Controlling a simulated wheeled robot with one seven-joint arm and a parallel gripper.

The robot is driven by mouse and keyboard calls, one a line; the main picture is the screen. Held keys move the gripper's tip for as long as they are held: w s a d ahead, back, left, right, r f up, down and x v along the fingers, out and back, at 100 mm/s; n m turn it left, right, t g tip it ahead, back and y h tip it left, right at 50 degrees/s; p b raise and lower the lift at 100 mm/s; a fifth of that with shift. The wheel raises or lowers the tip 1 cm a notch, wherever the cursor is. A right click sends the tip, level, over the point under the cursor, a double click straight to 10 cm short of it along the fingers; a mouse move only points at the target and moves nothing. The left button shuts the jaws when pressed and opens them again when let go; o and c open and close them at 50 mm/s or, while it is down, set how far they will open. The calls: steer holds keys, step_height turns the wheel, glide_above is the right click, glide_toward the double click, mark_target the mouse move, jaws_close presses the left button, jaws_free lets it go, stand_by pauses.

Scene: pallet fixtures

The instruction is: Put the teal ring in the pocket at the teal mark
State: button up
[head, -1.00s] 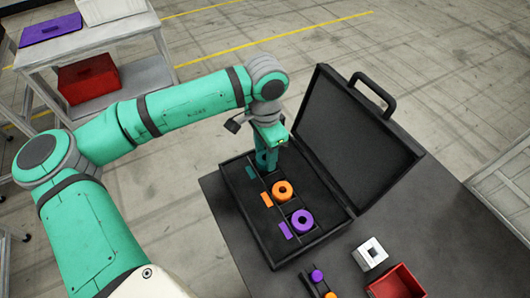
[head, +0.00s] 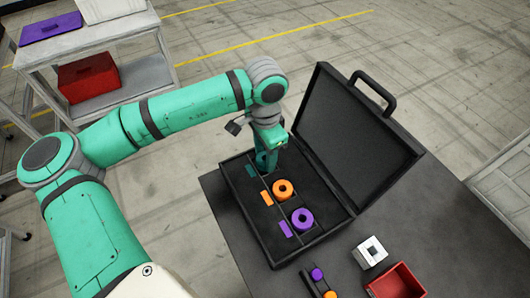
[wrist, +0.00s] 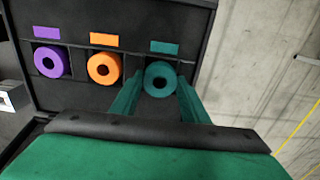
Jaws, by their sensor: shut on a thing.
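The teal ring (wrist: 160,79) is between the two fingers of my gripper (wrist: 159,88) in the wrist view; the gripper is shut on it. The ring lies at the pocket beside the teal mark (wrist: 164,47), in line with the other rings. Whether it rests fully on the pocket floor I cannot tell. In the head view my gripper (head: 265,165) points down into the far-left end of the open case (head: 247,213), right of the teal mark (head: 251,171). The ring is hidden there.
An orange ring (head: 283,190) and a purple ring (head: 302,218) sit in neighbouring pockets beside marks of their colours. The raised case lid (head: 355,135) stands close right of my gripper. A white square block (head: 370,252) and a red bin (head: 398,282) are on the table.

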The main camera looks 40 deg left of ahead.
steer(key=shift+f, duration=0.6)
steer(key=o, duration=1.6)
steer(key=shift+o, duration=0.2)
steer(key=shift+r, duration=4.5)
